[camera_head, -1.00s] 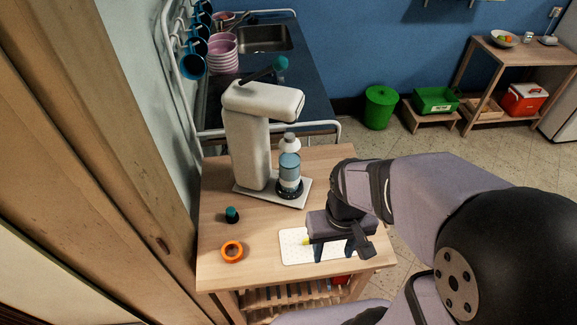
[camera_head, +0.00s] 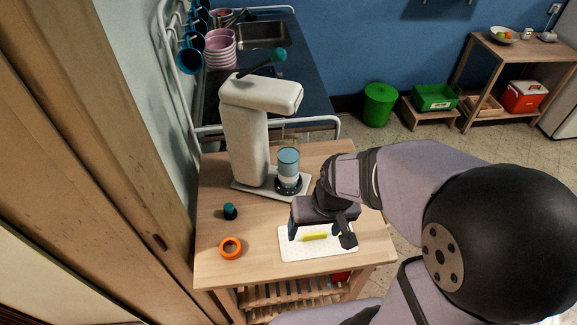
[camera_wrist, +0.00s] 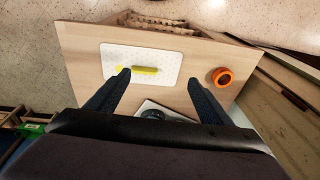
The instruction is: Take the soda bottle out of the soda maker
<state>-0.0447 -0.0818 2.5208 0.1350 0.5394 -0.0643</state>
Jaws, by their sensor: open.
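The white soda maker (camera_head: 246,140) stands upright on the wooden table in the head view. The blue-grey soda bottle (camera_head: 288,162) stands upright on its round black base, below the machine's head. The bottle's neck does not show clearly. My gripper (camera_head: 318,232) is open and empty, in front of and to the right of the bottle, above the white mat. In the wrist view its two fingers (camera_wrist: 158,82) are spread wide with nothing between them.
A white dotted mat (camera_head: 290,248) with a yellow bar (camera_head: 313,237) lies near the table's front. An orange ring (camera_head: 231,240) and a small teal-topped black item (camera_head: 230,212) are to the left. The machine's teal-tipped lever (camera_head: 278,55) sticks up behind its head.

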